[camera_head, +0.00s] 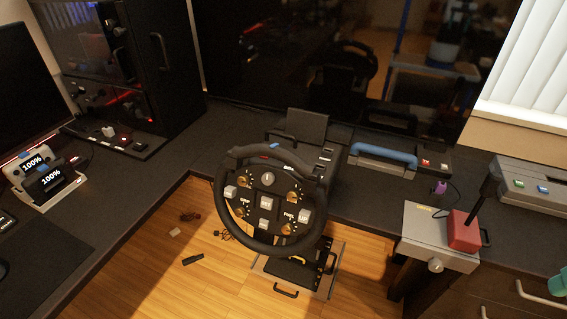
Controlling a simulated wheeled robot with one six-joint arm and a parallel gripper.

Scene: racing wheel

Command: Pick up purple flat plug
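The purple flat plug (439,187) is a small purple piece on the dark desk, right of the racing wheel. It is just behind the grey box with the lever, and a thin dark cable seems to run beside it. It looks uncovered, but it is too small to tell its exact pose. My gripper is not clearly seen in this view.
The racing wheel (268,204) stands at the middle. The grey lever box (425,229) with a red block (464,232) is near the plug. A blue-handled case (383,158) lies left of it. A teal shape (558,282), unclear, shows at the right edge.

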